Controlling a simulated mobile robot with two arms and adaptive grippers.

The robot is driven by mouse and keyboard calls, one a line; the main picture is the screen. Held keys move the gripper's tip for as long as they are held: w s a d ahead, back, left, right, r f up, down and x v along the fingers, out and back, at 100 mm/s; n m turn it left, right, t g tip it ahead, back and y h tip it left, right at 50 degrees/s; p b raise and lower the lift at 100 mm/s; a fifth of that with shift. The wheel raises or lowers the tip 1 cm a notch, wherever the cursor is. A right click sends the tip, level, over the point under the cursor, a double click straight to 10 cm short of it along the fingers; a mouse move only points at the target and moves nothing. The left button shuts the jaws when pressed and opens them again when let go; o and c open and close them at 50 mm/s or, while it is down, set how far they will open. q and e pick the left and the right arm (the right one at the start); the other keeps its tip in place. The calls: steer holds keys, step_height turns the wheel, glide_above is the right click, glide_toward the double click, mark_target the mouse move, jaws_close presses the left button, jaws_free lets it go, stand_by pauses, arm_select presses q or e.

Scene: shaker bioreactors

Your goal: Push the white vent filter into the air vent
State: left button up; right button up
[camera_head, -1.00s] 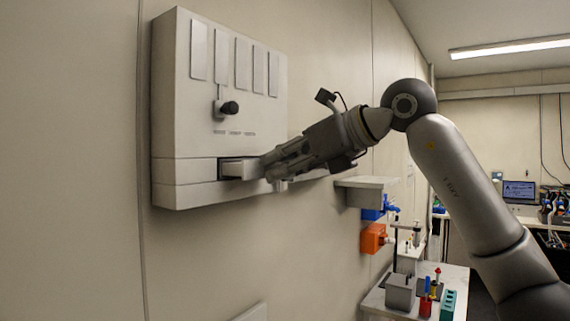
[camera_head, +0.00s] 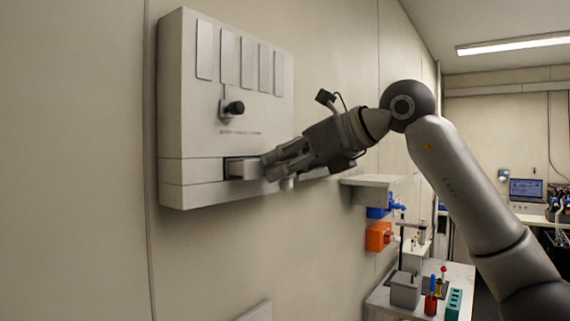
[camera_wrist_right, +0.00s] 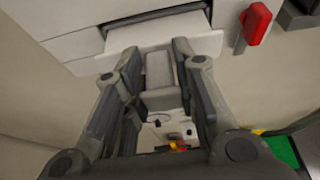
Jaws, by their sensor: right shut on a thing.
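The white vent filter (camera_head: 243,170) is a flat slab that sits partly in a dark slot, the air vent (camera_head: 226,166), low on a pale wall-mounted cabinet. In the right wrist view the filter (camera_wrist_right: 165,31) still sticks out of the vent (camera_wrist_right: 150,16), with a grey handle block (camera_wrist_right: 160,72) on its near side. My right gripper (camera_head: 268,169) is at the filter's outer end. Its fingers (camera_wrist_right: 158,75) are shut on the handle block, one on each side. My left gripper is not in view.
The cabinet (camera_head: 200,120) has a black knob (camera_head: 234,108) above the vent. In the wrist view a red part (camera_wrist_right: 257,24) is right of the slot. A wall shelf (camera_head: 372,190), an orange box (camera_head: 378,236) and a bench (camera_head: 385,298) with lab items stand to the right.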

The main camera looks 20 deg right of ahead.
steer(key=shift+w+a+p, duration=0.65)
steer(key=shift+w, duration=0.15)
steer(key=shift+w+a+p, duration=0.6)
steer(key=shift+w, duration=0.2)
stand_by(2.2)
steer(key=o, duration=1.1)
steer(key=shift+s+d+r, duration=0.1)
steer(key=shift+d, duration=0.05)
steer(key=v, duration=1.1)
steer(key=shift+s+r, duration=0.2)
steer(key=shift+d, duration=0.1)
